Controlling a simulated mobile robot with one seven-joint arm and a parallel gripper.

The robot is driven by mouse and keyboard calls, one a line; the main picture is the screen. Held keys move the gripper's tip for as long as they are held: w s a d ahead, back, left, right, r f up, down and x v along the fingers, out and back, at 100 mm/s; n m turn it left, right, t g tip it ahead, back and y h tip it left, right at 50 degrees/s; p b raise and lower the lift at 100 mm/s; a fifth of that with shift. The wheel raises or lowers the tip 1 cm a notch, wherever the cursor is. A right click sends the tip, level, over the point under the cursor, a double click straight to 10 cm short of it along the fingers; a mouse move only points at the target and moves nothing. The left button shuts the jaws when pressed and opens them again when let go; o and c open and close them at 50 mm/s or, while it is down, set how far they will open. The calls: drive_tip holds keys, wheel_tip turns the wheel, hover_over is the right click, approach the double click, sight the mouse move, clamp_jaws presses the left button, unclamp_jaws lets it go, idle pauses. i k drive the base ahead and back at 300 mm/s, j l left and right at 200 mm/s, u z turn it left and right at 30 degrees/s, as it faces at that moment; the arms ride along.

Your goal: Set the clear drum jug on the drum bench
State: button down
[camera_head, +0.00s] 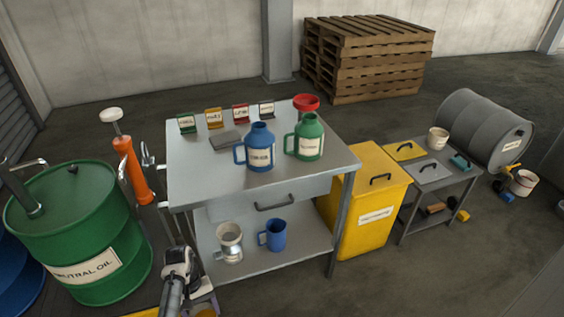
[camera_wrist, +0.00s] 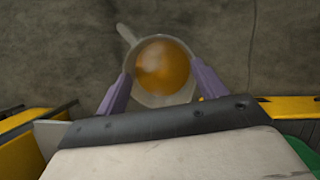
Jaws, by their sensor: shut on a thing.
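In the wrist view, my gripper (camera_wrist: 163,82) has its two purple fingers on either side of a clear jug (camera_wrist: 140,98). The jug is seen from above, with amber liquid (camera_wrist: 163,66) inside and a handle or spout at its upper left. The floor shows around it. The steel bench (camera_head: 330,166) bears a blue jug (camera_head: 260,148) and a green jug (camera_head: 309,138), both labelled. I cannot tell whether this is the drum bench.
A green drum (camera_head: 95,225) labelled neutral oil stands at the left. A grey jug (camera_head: 229,245) and a blue mug (camera_head: 273,235) stand on the lower shelf. Right are a yellow bin (camera_head: 372,200), a small table (camera_head: 440,180) and a lying grey drum (camera_head: 480,120).

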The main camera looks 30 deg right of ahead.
sight(203, 174)
drive_tip(key=z, duration=1.8)
drive_tip(key=j, duration=0.45)
drive_tip(key=k+j+z, duration=0.1)
drive_tip(key=j, duration=0.3)
drive_tip(key=k+j+z, duration=0.1)
drive_tip(key=j, duration=0.35)
